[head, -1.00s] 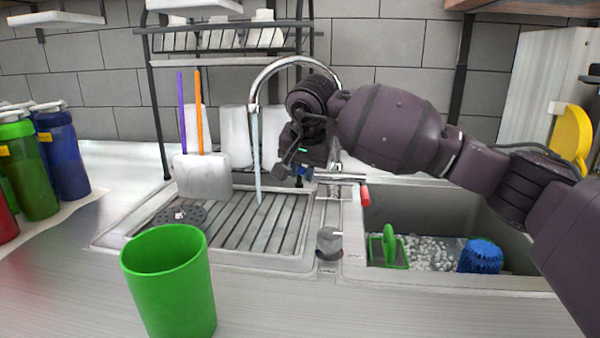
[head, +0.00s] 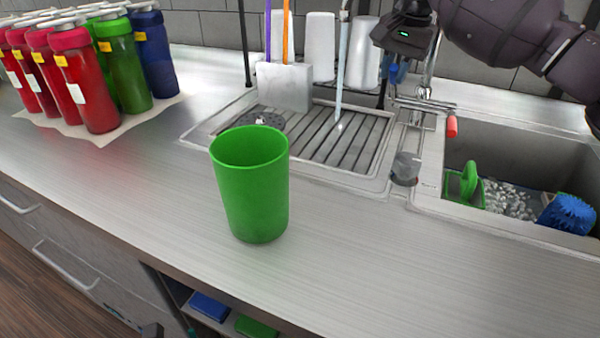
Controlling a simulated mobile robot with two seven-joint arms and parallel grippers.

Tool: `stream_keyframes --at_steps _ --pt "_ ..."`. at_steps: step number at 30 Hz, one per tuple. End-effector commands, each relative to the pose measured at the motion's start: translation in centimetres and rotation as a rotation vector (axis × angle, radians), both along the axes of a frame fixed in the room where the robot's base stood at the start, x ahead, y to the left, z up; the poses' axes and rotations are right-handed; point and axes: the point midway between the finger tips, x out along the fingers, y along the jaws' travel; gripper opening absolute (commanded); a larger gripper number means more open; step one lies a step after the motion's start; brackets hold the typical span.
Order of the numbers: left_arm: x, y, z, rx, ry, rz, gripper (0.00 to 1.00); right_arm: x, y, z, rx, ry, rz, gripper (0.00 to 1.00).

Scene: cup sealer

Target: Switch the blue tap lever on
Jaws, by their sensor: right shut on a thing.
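The blue tap lever (head: 398,73) shows only in part, just under my right gripper (head: 394,58), at the upper right of the head view. The gripper is dark and its fingers are shut on the lever; the fingertips are hard to make out. The tap's metal spout (head: 345,15) is cut off by the top edge. A pale, thin stream (head: 341,75) runs from it down to the ribbed drainer. A red tap lever (head: 452,126) is at the right end of the tap body. My left gripper is not in view.
A green cup (head: 250,190) stands upright on the counter before the drainer (head: 345,140). Red, green and blue bottles (head: 85,85) stand at the left. The sink (head: 520,150) at the right holds a green item and a blue brush-like item.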

Motion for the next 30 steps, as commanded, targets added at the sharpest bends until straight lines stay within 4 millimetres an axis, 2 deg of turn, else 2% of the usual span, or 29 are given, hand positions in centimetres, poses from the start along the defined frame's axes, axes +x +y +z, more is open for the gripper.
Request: stream_keyframes --at_steps 8,9,13,23,26,30 --pt "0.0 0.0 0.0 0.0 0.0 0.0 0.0 0.1 -0.1 0.1 0.002 -0.001 -0.004 0.0" --pt "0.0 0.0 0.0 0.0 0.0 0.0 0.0 0.1 -0.1 0.1 0.002 -0.001 -0.004 0.28" --pt "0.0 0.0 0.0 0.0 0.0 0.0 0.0 0.1 -0.1 0.1 0.002 -0.001 -0.003 0.47" --pt "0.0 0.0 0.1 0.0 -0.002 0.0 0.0 0.0 -0.1 0.4 0.001 -0.002 -0.002 0.47" --pt "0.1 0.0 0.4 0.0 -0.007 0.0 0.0 -0.1 -0.2 1.4 0.002 -0.004 -0.002 0.47" --pt "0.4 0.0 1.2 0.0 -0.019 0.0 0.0 -0.4 -0.4 3.8 0.002 -0.007 -0.003 0.47"
